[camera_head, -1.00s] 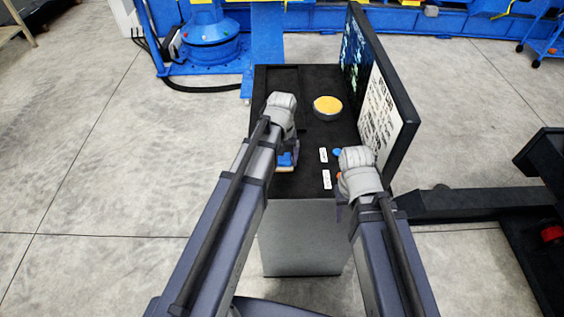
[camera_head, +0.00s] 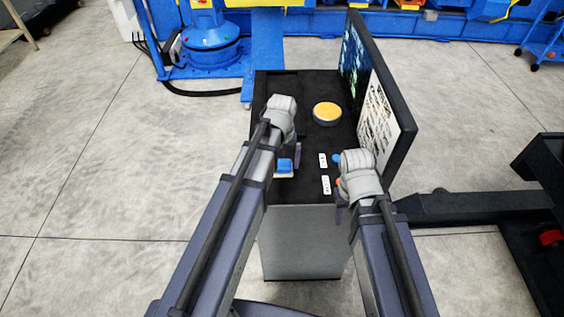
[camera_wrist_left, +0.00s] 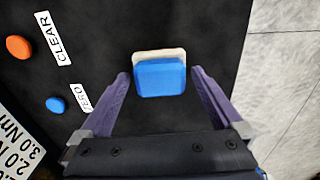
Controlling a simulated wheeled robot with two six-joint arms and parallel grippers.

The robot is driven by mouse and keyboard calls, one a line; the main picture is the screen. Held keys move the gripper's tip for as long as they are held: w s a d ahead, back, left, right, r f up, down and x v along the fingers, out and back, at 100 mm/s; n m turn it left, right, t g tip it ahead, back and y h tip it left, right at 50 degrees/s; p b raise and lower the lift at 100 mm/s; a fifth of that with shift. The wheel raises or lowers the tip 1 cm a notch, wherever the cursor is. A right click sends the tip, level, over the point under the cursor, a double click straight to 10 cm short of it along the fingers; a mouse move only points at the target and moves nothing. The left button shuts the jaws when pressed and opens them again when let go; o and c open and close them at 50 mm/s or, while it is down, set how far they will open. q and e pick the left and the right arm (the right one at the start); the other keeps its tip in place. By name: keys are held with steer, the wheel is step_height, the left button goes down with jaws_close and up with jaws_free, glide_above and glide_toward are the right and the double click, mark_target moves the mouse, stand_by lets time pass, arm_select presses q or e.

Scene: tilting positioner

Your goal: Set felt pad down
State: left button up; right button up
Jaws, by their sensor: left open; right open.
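The felt pad is a blue block (camera_wrist_left: 160,78) with a cream felt layer (camera_wrist_left: 160,54) along one side. It rests on the black console top (camera_head: 310,85), near its front left edge in the head view, where its blue part (camera_head: 285,164) shows. My left gripper (camera_wrist_left: 160,74) is open, with one purple finger on each side of the pad and a visible gap to each. My right gripper (camera_head: 339,199) is at the console's front right edge; its fingers are mostly hidden behind the wrist, and it holds nothing that I can see.
A round yellow-topped disc (camera_head: 327,112) sits further back on the console. A monitor (camera_head: 377,95) stands along its right side. An orange button (camera_wrist_left: 18,47) and a blue button (camera_wrist_left: 56,105) have labels "CLEAR" (camera_wrist_left: 54,38) and "ZERO" (camera_wrist_left: 79,98).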

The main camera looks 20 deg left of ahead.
mark_target(282, 164)
arm_select(q)
step_height(282, 164, up, 11)
steer(key=p, duration=1)
steer(key=s+d+m+y, duration=0.1)
steer(key=s+d+m, duration=0.6)
steer(key=s+d, duration=0.3)
steer(key=s, duration=0.4)
steer(key=shift+d+f, duration=0.2)
steer(key=shift+d, duration=0.05)
steer(key=shift+s, duration=0.1)
